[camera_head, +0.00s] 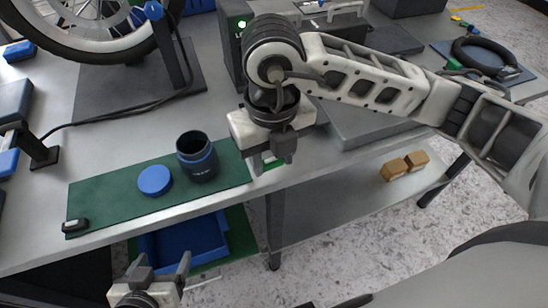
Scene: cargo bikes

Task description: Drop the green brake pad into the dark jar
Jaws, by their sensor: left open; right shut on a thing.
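The dark jar (197,160) stands upright on the green mat (110,205), its mouth open upward. A round blue lid (155,180) lies on the mat just left of the jar. My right gripper (272,160) is to the right of the jar, near the mat's right end, and points down. It is shut on a small green piece, the green brake pad (268,164), mostly hidden by the fingers. My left gripper (160,270) is open and empty, low in the view in front of the table's front edge.
A small black object (76,225) lies at the mat's left end. A bike wheel (90,35) on a stand is behind. A blue bin (185,243) sits below the table edge, and two brown boxes (394,170) lie on the lower shelf.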

